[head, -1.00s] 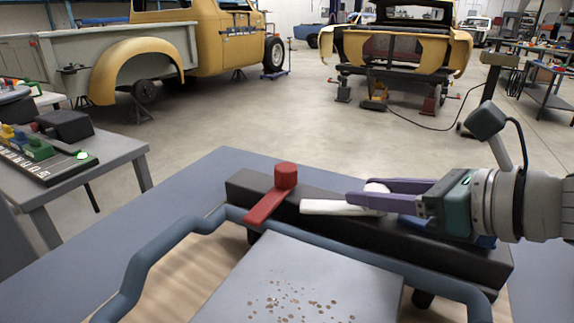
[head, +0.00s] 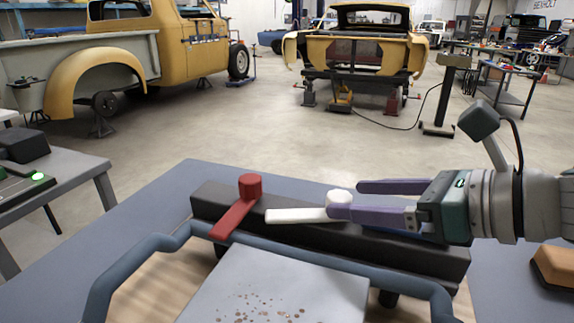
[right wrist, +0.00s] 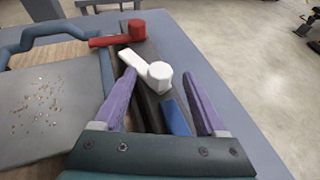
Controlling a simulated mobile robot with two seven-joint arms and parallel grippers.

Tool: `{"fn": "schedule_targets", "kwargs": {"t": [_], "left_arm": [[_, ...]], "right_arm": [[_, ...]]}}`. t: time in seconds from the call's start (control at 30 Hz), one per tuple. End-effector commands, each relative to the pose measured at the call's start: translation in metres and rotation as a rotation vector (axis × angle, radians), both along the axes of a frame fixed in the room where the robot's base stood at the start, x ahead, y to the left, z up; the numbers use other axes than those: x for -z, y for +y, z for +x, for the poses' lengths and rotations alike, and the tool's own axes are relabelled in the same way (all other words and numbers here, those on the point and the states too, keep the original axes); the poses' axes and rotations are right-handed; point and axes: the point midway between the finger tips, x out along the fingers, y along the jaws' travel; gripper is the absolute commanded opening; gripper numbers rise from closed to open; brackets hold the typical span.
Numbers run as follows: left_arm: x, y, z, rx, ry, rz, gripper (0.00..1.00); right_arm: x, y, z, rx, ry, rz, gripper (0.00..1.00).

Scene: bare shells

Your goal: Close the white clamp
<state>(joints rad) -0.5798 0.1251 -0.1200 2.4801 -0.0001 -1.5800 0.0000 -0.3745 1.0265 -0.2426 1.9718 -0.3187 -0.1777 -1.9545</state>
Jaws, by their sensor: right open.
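The white clamp (head: 297,215) is a flat lever with a round knob on the black bar of a machine. Its lever points left in the head view; it also shows in the right wrist view (right wrist: 135,61). My right gripper (head: 345,198) has purple fingers spread apart at the knob. In the right wrist view my right gripper (right wrist: 159,74) has the knob between its fingertips, with a gap on each side. My left gripper is not in view.
A red clamp (head: 234,219) sits on the same bar to the left. A blue clamp (right wrist: 175,117) lies between the finger bases, mostly hidden in the head view. A blue-grey rail (head: 300,257) runs along the front. An orange-brown object (head: 556,265) lies at the right.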

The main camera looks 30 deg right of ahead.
Motion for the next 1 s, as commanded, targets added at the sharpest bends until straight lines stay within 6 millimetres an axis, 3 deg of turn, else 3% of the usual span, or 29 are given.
{"fn": "schedule_targets", "kwargs": {"t": [0.2, 0.5, 0.87, 1.0], "left_arm": [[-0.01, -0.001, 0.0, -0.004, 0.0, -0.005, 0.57], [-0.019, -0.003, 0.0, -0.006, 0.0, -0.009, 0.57], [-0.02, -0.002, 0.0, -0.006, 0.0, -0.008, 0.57], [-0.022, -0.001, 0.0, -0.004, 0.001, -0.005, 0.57]], "right_arm": [[-0.012, -0.008, -0.027, 0.001, 0.005, 0.003, 0.74], [-0.023, -0.016, -0.05, 0.001, 0.002, 0.001, 0.74], [-0.024, -0.018, -0.054, 0.0, 0.0, -0.001, 0.74], [-0.026, -0.022, -0.051, 0.033, 0.006, 0.025, 0.61]]}}
